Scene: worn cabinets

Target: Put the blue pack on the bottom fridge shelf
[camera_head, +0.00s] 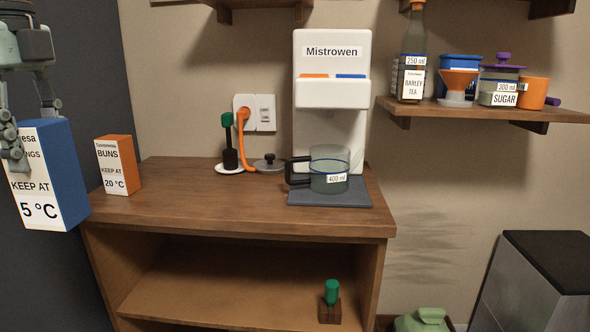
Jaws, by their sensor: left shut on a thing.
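The blue pack (68,172) has a white front label that reads "KEEP AT 5 °C". It hangs upright at the left edge of the head view, in front of the dark wall panel. My left gripper (28,125) is shut on the blue pack from above, with its fingers over the upper part. The pack is in the air, just left of the wooden cabinet top. My right gripper is not in view. No fridge or fridge shelf can be made out in this view.
An orange pack (117,165) labelled "BUNS" stands at the left end of the wooden cabinet top (220,205), near the blue pack. A white machine (331,130) and a glass jug (328,170) stand farther right. A wall shelf (480,112) holds several containers.

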